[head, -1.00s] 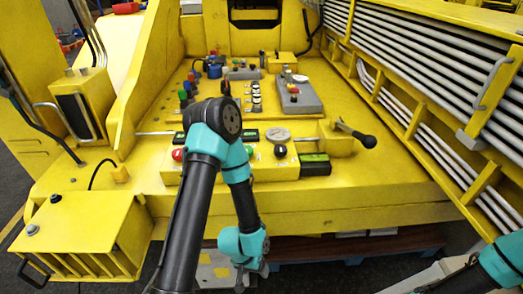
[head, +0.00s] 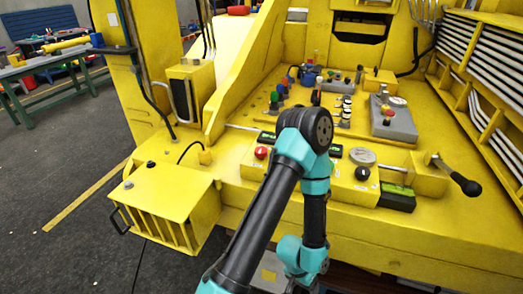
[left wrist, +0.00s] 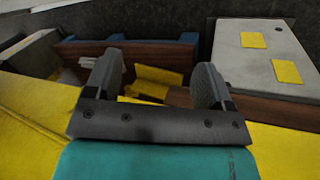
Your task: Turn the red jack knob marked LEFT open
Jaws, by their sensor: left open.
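A red knob (head: 261,153) stands on the left part of the yellow front control panel (head: 335,185) in the head view. Its marking is too small to read. A black round knob (head: 362,173) is on the same panel to the right. My left arm rises in front of the panel and bends down past its front edge. My left gripper (head: 304,286) hangs low at the bottom of the head view, below and apart from the red knob. In the left wrist view the left gripper (left wrist: 157,78) is open, with nothing between its fingers. My right gripper is out of view.
A black-handled lever (head: 465,183) sticks out at the panel's right. A yellow slotted box (head: 165,205) stands at the left front. Several coloured buttons and a grey control box (head: 392,120) lie behind. The wrist view shows a grey box with yellow patches (left wrist: 265,55).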

